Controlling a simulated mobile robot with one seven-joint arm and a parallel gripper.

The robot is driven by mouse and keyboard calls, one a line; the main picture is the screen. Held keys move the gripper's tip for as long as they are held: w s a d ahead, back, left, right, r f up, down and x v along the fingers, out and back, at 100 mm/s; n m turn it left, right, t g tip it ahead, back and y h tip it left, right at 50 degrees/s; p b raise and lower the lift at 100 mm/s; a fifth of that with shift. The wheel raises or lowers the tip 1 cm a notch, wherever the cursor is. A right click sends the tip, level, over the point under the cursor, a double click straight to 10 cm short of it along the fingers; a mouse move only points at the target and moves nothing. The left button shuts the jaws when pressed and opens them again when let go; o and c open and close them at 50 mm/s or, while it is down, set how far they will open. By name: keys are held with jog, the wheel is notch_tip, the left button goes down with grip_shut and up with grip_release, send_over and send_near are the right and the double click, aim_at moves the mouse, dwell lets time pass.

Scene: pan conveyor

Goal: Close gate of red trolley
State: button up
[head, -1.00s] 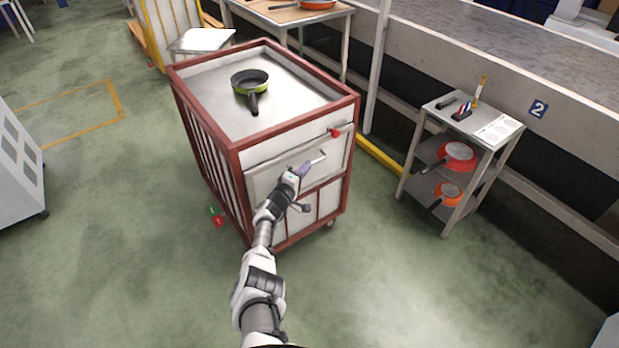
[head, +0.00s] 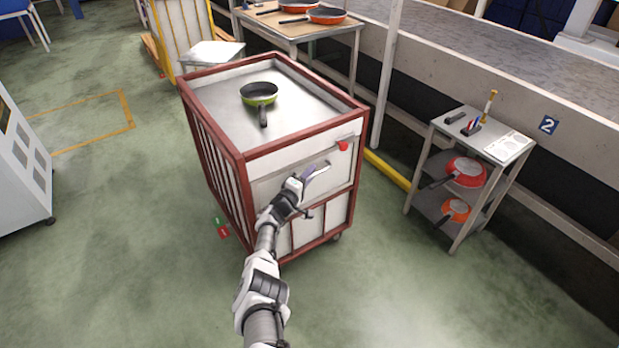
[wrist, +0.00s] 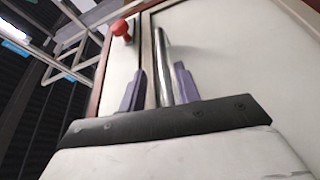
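The red trolley (head: 243,153) stands in the middle of the head view, with a dark red frame and white panels. Its gate, a pale panel (head: 268,190), is upright on the front face and looks nearly flush; I cannot tell if it is fully closed. A red knob (head: 343,146) sits at the upper right of the front, and also shows in the wrist view (wrist: 121,28). My gripper (head: 316,171) is at the gate. In the wrist view its purple fingers (wrist: 160,88) stand open on either side of a metal handle bar (wrist: 163,55), with a gap on the left.
A green pan (head: 259,93) lies on the trolley top. A grey shelf stand (head: 443,212) with orange pans is to the right. A conveyor wall (head: 480,85) runs behind. The floor (head: 390,290) in front and to the right is clear.

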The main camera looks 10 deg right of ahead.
jog(key=shift+s+f, duration=0.1)
jog(key=shift+f, duration=0.05)
jog(key=r+p+v, duration=0.1)
jog(key=p+v, duration=0.5)
jog(key=v, duration=0.7)
jog(key=shift+s+a+f, duration=0.25)
jog(key=shift+a+f, duration=0.05)
jog(key=shift+f, duration=0.15)
